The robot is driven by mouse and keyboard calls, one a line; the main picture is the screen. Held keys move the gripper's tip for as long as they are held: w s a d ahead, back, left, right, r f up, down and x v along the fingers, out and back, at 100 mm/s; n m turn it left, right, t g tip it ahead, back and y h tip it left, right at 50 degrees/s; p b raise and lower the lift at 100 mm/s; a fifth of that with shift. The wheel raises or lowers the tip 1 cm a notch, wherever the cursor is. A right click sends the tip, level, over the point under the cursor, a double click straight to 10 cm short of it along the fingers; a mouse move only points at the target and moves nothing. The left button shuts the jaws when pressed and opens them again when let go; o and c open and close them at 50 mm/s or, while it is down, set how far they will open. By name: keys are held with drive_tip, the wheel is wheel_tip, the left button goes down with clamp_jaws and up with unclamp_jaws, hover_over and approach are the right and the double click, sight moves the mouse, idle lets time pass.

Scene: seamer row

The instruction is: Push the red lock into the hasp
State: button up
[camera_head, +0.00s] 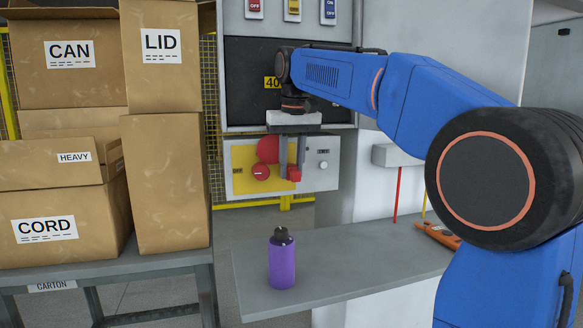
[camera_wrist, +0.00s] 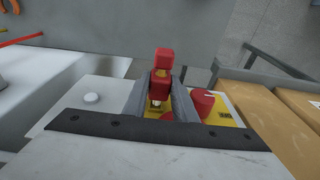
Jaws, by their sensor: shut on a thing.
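The red lock (camera_head: 294,174) is between the fingertips of my gripper (camera_head: 292,166), in front of the switch box. In the wrist view the lock (camera_wrist: 161,62) is a small red block between the two grey fingers of my gripper (camera_wrist: 160,92), which is shut on it. The switch box (camera_head: 321,178) has a yellow plate (camera_head: 241,160) with a red rotary knob (camera_head: 261,173) and a red round part (camera_head: 268,150) above it. The knob also shows in the wrist view (camera_wrist: 203,103), beside one finger. The hasp cannot be made out clearly; the fingers and lock cover that area.
A purple bottle (camera_head: 282,262) stands on the grey shelf (camera_head: 345,262) below the box. An orange tool (camera_head: 438,234) lies at the shelf's right. Stacked cartons (camera_head: 165,180) stand on a table at the left. A dark panel with switches (camera_head: 255,60) is above.

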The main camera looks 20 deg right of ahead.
drive_tip(key=shift+w, duration=0.5)
idle(0.3)
drive_tip(key=o, duration=1.1)
drive_tip(key=shift+c, duration=0.2)
